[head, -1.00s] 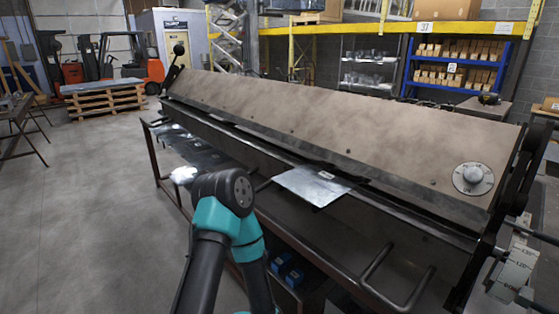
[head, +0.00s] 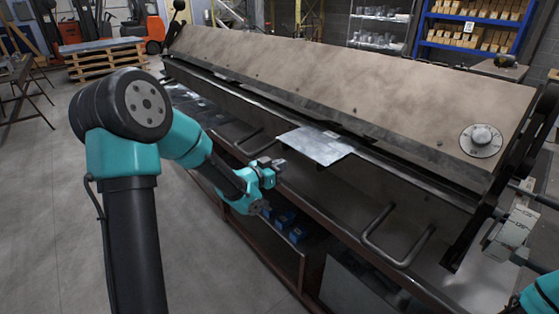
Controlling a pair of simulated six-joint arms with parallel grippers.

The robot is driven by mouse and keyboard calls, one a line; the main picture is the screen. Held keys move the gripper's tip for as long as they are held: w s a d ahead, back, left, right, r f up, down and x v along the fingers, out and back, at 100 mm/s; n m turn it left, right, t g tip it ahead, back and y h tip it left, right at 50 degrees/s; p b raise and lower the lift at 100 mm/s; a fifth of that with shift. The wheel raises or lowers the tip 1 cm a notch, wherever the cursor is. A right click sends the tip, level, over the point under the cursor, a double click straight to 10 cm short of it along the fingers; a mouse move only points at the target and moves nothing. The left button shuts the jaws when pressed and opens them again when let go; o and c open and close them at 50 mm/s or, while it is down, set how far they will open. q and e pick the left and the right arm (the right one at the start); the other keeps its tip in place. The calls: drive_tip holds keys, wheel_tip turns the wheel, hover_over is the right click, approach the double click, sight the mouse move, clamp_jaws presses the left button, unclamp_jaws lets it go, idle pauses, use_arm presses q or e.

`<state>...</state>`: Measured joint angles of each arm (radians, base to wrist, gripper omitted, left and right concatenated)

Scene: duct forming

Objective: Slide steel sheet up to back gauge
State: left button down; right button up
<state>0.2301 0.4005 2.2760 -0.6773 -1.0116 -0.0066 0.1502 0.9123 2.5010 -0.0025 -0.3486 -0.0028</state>
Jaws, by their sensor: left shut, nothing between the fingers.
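The steel sheet (head: 316,147) is a bright, thin, flat piece lying at the front of the long brake machine (head: 330,95). Its far edge runs in under the machine's dark clamping edge, and its near edge sticks out toward me. The back gauge cannot be made out. My left gripper (head: 279,165) is just left of and below the sheet's near left corner, apparently apart from it. It is small in view, with its fingers shut and empty. My right gripper is out of view; only a piece of my right arm shows at the lower right.
Two bar handles (head: 400,250) stick out from the machine's front, one near my left gripper. A dial (head: 481,140) sits at the machine's right end. Blue boxes (head: 287,221) are on the shelf below. Other metal pieces lie at the far left end. The left floor is open.

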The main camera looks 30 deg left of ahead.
use_arm(q)
drive_tip(key=shift+a+r, duration=0.2)
drive_tip(key=shift+r, duration=0.95)
drive_tip(key=shift+w, duration=0.1)
drive_tip(key=shift+x, duration=2.35)
